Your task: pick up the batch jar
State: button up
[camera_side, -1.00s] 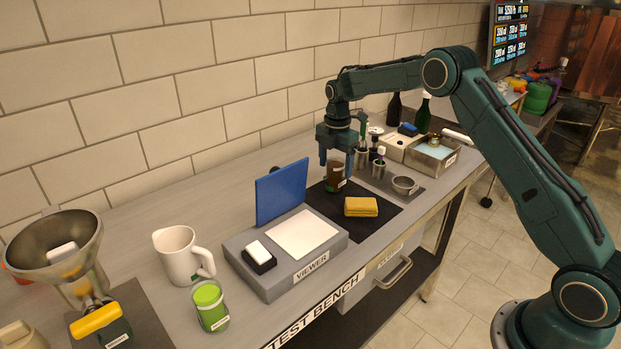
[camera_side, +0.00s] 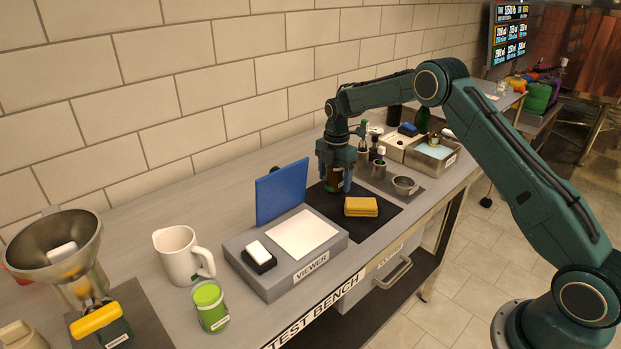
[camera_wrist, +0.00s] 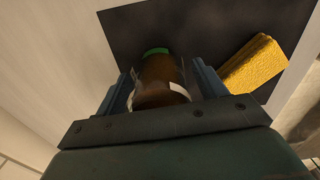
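A brown jar (camera_side: 335,179) with a pale label stands upright on the dark mat (camera_side: 375,220); I take it as the batch jar, though its label is unreadable. In the wrist view the jar (camera_wrist: 160,80) shows a green patch at its far end. My gripper (camera_side: 337,186) is lowered over the jar, pointing down, with one finger on each side of it. In the wrist view my gripper (camera_wrist: 160,88) is open, with some space seeming to remain between the fingers and the jar. The fingers hide part of the jar in the side view.
A yellow sponge (camera_side: 361,207) lies on the mat close to the jar. The viewer box (camera_side: 285,262) with its blue panel (camera_side: 282,190) stands to the left.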

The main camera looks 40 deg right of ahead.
jog(key=c, duration=1.2)
jog(key=shift+r, duration=0.1)
notch_tip(320, 180, up, 20)
jog(key=shift+f, duration=0.1)
dwell(0.3)
